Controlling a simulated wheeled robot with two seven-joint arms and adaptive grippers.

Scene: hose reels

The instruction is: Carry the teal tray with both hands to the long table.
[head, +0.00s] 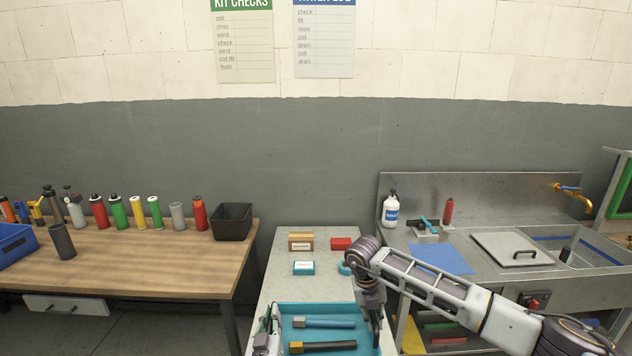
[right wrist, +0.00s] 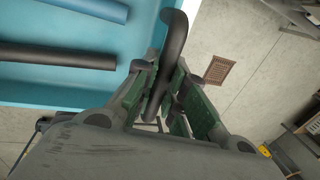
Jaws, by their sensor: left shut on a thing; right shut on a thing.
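The teal tray (head: 287,322) is at the bottom middle of the head view, cut off by the lower edge. It holds a blue rod-like tool (head: 325,323) and a dark one (head: 330,346). My left gripper (head: 268,337) is at the tray's left side, partly out of frame; its grip is hard to see. My right gripper (head: 374,318) is at the right side. In the right wrist view, its green-padded fingers (right wrist: 160,95) are shut on the tray's dark curved handle (right wrist: 176,38). I cannot tell whether the tray touches the grey counter.
A long wooden table (head: 130,262) stands left, with several bottles, a black bin (head: 232,222) and a blue crate (head: 15,245). The grey counter (head: 325,240) behind the tray carries small boxes. A steel sink unit (head: 500,285) stands right. The wooden table's front middle is clear.

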